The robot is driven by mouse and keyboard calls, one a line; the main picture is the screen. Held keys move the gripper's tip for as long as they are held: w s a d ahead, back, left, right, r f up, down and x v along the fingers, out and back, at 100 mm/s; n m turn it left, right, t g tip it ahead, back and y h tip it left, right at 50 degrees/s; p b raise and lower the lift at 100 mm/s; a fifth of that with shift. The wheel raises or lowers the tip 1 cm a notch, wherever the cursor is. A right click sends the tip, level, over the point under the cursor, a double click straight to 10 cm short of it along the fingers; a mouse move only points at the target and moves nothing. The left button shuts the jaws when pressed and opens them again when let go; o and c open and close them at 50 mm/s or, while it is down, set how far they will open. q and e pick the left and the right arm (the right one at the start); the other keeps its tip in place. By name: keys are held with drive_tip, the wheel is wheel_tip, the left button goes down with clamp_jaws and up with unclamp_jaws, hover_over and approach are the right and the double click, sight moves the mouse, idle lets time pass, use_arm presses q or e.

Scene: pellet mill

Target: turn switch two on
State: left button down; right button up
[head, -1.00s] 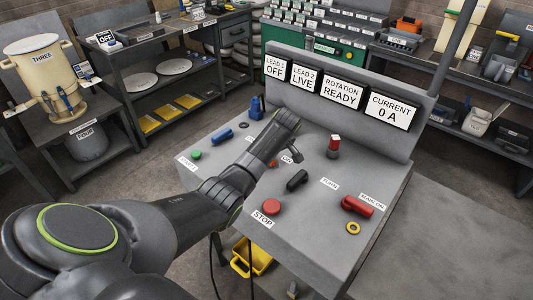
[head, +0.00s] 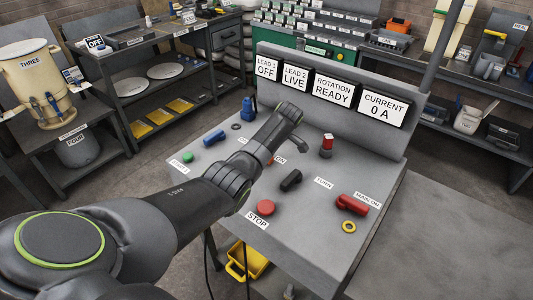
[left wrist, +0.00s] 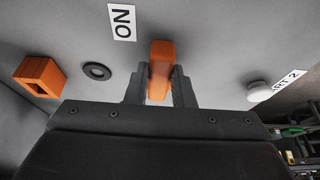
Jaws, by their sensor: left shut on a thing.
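In the left wrist view, my left gripper (left wrist: 160,84) is shut on an orange switch handle (left wrist: 160,58), one finger on each side. An ON label (left wrist: 122,21) lies on the grey panel beside the handle. A white button (left wrist: 259,91) with a partly cut-off label ending in "2" is to the right. In the head view, my left arm reaches over the sloped console (head: 300,240) and hides the fingers and most of the handle. A display (head: 295,77) reads LEAD 2 LIVE; another (head: 266,68) reads LEAD 1 OFF. My right gripper is not in view.
An orange hollow block (left wrist: 40,75) and a dark ring (left wrist: 97,71) are near the held handle. The console also has a red STOP button (head: 265,208), a black switch (head: 290,181), a red MAIN switch (head: 352,204), a red-topped post (head: 327,145) and a blue handle (head: 215,138).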

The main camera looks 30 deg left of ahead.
use_arm(q)
drive_tip(key=shift+w+r, duration=0.1)
drive_tip(key=shift+r, duration=0.05)
drive_tip(key=c, duration=1.3)
unclamp_jaws()
drive_tip(key=shift+o, duration=0.3)
drive_tip(key=w+p+v, duration=0.1)
drive_tip(key=p+v, duration=0.2)
drive_tip(key=v, duration=1.4)
drive_tip(key=shift+s, duration=0.5)
drive_tip(key=shift+r, duration=0.1)
